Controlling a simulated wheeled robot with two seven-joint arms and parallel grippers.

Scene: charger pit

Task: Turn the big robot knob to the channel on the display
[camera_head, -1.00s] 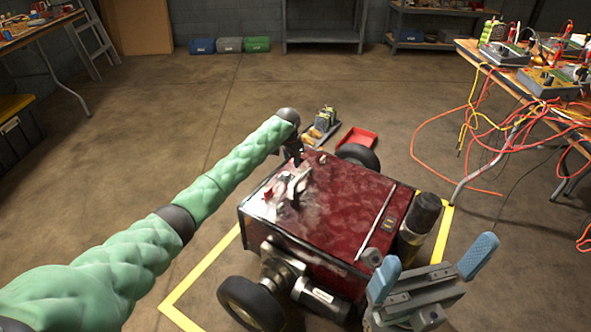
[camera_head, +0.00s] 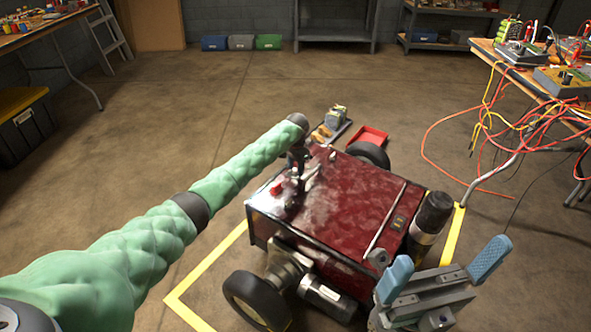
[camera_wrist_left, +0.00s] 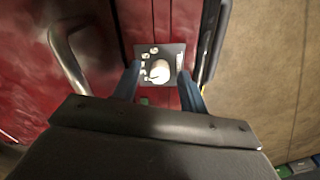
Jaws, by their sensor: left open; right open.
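The big robot (camera_head: 345,205) is a red, box-shaped machine on black wheels. Its knob (camera_wrist_left: 160,72) is pale and round, on a dark plate (camera_wrist_left: 172,50) with white markings, in the left wrist view. My left gripper (camera_wrist_left: 160,84) is open, with its blue fingers on either side of the knob; I cannot tell whether they touch it. In the head view, my left gripper (camera_head: 297,165) is over the far left part of the red top, hiding the knob. My right gripper (camera_head: 440,268) is open and empty at the robot's near right corner. I cannot make out a display reading.
A metal handle (camera_wrist_left: 68,58) stands beside the knob plate. Yellow tape (camera_head: 187,282) marks the floor around the robot. A red tray (camera_head: 370,136) lies behind it. A table (camera_head: 515,68) with hanging cables stands at right.

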